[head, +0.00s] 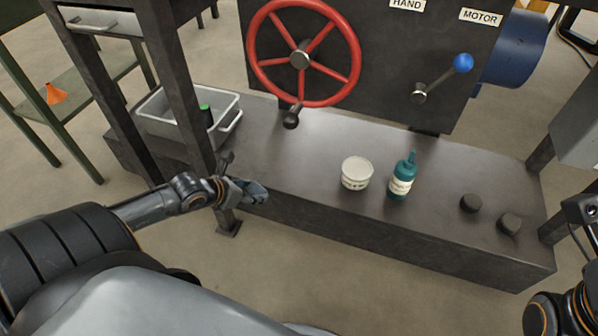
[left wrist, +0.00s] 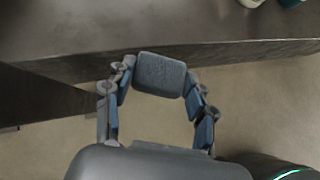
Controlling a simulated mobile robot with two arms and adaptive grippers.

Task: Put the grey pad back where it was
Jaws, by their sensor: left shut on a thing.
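The grey pad (left wrist: 160,74) is a small rounded block between the fingertips of my left gripper (left wrist: 158,88) in the left wrist view. The gripper is shut on it, with the blue-faced fingers on either side. In the head view my left gripper (head: 247,190) is at the left front edge of the dark metal bench (head: 300,160), near a table leg. The pad is hard to make out from the fingers there. Part of my right arm shows at the lower right, but its gripper cannot be made out.
A grey tray (head: 155,115) holding a dark green-topped item is at the left. A red handwheel (head: 300,58) and a blue-knobbed lever (head: 440,78) are behind.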

